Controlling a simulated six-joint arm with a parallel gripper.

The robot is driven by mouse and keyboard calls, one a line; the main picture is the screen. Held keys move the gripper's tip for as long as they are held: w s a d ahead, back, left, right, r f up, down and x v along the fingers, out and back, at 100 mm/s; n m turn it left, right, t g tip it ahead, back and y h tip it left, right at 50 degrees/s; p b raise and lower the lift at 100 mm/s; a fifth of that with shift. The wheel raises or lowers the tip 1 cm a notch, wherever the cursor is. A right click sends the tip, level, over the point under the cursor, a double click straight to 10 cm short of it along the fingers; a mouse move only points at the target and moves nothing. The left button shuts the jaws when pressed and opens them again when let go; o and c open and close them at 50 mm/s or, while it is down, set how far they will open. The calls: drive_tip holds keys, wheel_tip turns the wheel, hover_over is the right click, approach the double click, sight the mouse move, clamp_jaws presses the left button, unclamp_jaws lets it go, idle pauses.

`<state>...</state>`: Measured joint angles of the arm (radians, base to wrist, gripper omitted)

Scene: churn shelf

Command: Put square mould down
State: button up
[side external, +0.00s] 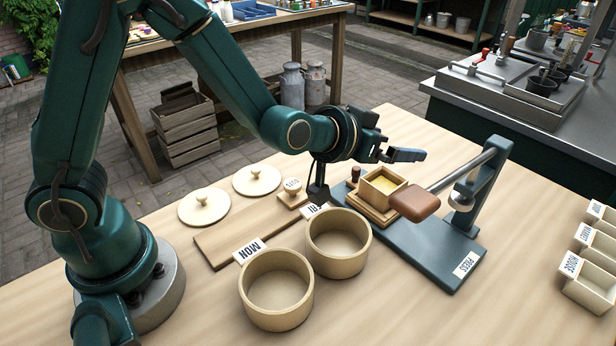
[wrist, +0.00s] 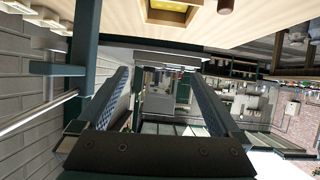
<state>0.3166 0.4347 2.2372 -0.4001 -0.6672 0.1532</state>
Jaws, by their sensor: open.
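The square mould (side external: 366,189), a wooden box with yellow filling, rests upright on a wooden plate on the base of the press (side external: 432,246). It also shows upside down at the top edge of the wrist view (wrist: 150,14), partly cut off. My gripper (side external: 408,155) is above the mould and apart from it, roughly level, with its fingers pointing right. In the wrist view its two fingers (wrist: 158,77) stand wide apart with nothing between them.
The press lever with a brown block (side external: 414,205) hangs just right of the mould. Two round tubs (side external: 276,291) stand left, by a board (side external: 216,242), two lids (side external: 204,207) and a stamp (side external: 292,195). Labelled boxes (side external: 590,290) line the right edge. The front table is clear.

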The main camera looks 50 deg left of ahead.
drive_tip(key=s+a+r+g, duration=0.1)
drive_tip(key=s+a+g, duration=0.2)
drive_tip(key=s, duration=0.9)
drive_tip(key=s+a+r+g, duration=0.2)
drive_tip(key=s+a+g, duration=0.2)
drive_tip(key=s, duration=0.9)
drive_tip(key=shift+a+r+y, duration=0.25)
drive_tip(key=shift+a+y, duration=0.05)
drive_tip(key=shift+a, duration=0.1)
drive_tip(key=shift+w, duration=0.1)
